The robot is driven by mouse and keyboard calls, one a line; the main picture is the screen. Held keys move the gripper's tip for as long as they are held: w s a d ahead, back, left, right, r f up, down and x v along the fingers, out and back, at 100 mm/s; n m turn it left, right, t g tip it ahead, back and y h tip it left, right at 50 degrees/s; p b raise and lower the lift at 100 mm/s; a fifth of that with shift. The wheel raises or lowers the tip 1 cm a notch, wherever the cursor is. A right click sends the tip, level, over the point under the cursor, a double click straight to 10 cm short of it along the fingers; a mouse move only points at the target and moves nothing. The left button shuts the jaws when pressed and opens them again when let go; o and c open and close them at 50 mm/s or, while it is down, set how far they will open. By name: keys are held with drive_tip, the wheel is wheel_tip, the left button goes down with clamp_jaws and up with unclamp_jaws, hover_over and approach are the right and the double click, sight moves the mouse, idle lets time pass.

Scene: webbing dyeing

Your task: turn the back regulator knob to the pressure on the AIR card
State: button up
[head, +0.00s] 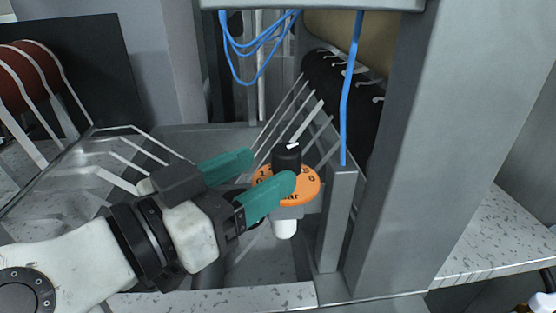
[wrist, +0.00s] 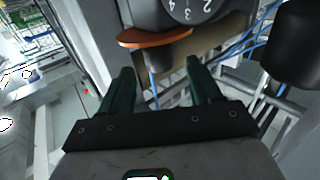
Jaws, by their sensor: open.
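The regulator has a black knob (head: 287,157) with a white mark on top, above an orange dial disc (head: 302,190) with black print and a white lower bowl (head: 285,229). My gripper (head: 272,167) is open, its two teal fingers pointing at the knob; the nearer finger covers part of the disc. In the wrist view the fingers of my gripper (wrist: 160,72) are apart with nothing between them. There the dark knob (wrist: 185,14) shows 2, 3 and 4, with the orange disc (wrist: 155,38) beyond the fingertips. I see no AIR card.
A blue hose (head: 350,95) comes down to a grey post right of the regulator. A wide metal column (head: 395,150) stands further right. White webbing strips run to a black roller (head: 345,105) behind. A brown roller (head: 25,75) is at far left.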

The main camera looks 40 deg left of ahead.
drive_tip(key=s, duration=0.5)
drive_tip(key=shift+s, duration=0.25)
drive_tip(key=shift+w, duration=0.15)
